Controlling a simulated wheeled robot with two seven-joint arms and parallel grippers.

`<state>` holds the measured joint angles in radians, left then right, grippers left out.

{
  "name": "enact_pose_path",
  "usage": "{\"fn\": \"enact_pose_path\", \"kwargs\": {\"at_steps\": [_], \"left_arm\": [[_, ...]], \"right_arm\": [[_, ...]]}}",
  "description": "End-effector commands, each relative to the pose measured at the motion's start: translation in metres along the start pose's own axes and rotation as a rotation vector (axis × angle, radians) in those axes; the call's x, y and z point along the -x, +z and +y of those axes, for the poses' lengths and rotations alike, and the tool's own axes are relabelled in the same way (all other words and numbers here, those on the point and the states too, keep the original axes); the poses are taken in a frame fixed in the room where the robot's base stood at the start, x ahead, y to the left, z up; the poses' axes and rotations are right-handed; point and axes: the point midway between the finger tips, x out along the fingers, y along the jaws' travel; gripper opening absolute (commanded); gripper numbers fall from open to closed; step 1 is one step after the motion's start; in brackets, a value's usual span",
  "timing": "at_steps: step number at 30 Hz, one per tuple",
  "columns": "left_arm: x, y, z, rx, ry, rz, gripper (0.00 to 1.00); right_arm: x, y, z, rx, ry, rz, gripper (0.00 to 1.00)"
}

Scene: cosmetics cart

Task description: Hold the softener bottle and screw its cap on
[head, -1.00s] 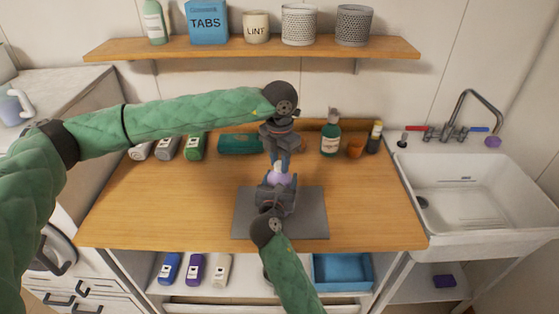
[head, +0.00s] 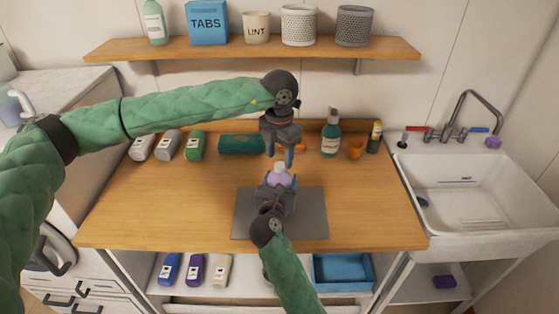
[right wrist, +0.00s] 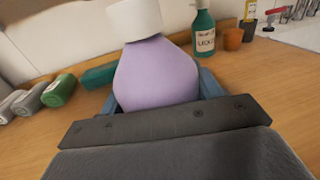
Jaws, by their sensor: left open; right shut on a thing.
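The softener bottle (head: 279,179) is lilac and stands upright over the grey mat (head: 312,222). Its white cap (head: 280,167) sits on top of the neck; it also shows large in the right wrist view (right wrist: 134,17), where it looks slightly tilted. I cannot tell how tight it is. My right gripper (head: 278,186) is shut around the lilac body (right wrist: 157,75), with a blue finger at each side. My left gripper (head: 279,154) is open and empty just above the cap, fingers pointing down and apart from it.
Behind stand a green pump bottle (head: 330,138), an orange cup (head: 356,149) and a teal box (head: 241,143). Several bottles lie at the back left, including a green one (head: 194,146). A sink (head: 470,195) is at the right. The table's front left is clear.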

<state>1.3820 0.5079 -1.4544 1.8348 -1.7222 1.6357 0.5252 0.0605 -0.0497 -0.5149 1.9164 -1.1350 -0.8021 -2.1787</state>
Motion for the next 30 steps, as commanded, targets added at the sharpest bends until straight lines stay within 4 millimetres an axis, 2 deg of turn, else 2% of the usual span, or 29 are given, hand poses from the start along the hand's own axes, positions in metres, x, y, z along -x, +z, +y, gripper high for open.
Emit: {"fn": "enact_pose_path", "kwargs": {"at_steps": [1,6,13,18,28,29,30], "left_arm": [[0.012,0.001,0.000,0.000,0.001,-0.003,0.53],[0.045,0.001,0.000,0.000,0.001,-0.002,0.53],[0.079,0.001,0.000,0.000,0.000,-0.001,0.53],[0.090,0.000,0.001,0.001,0.000,-0.001,0.53],[0.092,0.000,0.001,0.001,0.000,0.000,0.53],[0.092,0.000,0.001,0.000,0.000,0.000,0.53],[0.092,0.000,0.001,0.001,0.000,0.000,0.53]], "right_arm": [[0.000,-0.001,0.000,0.000,0.000,0.001,0.00],[0.000,-0.001,0.000,0.000,0.000,0.001,0.00],[0.000,-0.001,0.000,0.000,0.000,0.001,0.00],[0.000,-0.001,0.000,0.001,0.000,0.001,0.00],[0.000,-0.001,0.000,0.001,0.000,0.001,0.00],[0.000,-0.001,0.000,0.000,0.000,0.001,0.69],[0.000,-0.001,0.000,0.000,0.000,0.001,0.77]]}}
